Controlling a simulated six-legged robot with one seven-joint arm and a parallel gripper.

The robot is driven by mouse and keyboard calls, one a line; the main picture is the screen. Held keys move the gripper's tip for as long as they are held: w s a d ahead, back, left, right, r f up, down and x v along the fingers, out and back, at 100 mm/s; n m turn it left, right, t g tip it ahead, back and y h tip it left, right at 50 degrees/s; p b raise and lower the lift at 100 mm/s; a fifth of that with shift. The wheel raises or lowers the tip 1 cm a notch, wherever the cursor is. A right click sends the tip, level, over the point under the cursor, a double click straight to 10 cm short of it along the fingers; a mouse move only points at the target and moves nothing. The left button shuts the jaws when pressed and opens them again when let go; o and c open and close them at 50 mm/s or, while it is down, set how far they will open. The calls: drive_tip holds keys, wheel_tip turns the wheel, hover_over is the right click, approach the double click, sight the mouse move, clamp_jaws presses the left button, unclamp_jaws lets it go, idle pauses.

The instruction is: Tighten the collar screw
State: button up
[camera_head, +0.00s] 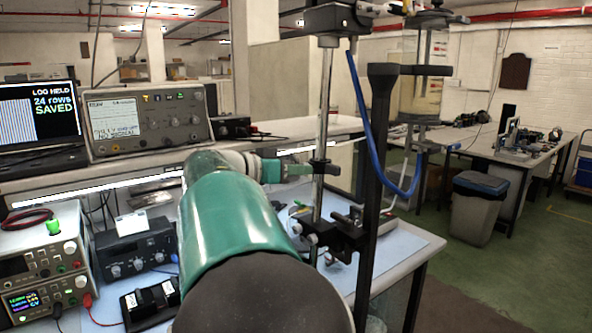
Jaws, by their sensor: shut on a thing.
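My green and white arm reaches in from the bottom middle. My gripper (286,169) points right at the collar's left side and is shut on the collar screw there. The screw itself is mostly hidden by my jaws. A clear cylinder (423,80) with yellowish contents stands to the right of the rod, on a black frame.
A black upright post (374,180) and a blue hose (362,110) stand close right of the rod. A black clamp block (338,238) is lower down. Instruments (150,120) and a laptop reading "LOG HELD, 24 rows SAVED" (42,115) are at left. Green floor (520,270) is open at right.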

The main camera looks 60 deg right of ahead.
drive_tip(key=shift+w+a, duration=0.1)
drive_tip(key=shift+w, duration=0.05)
drive_tip(key=o, duration=1)
drive_tip(key=shift+a, duration=0.1)
drive_tip(key=v, duration=1.3)
drive_tip(key=shift+a+r, duration=0.2)
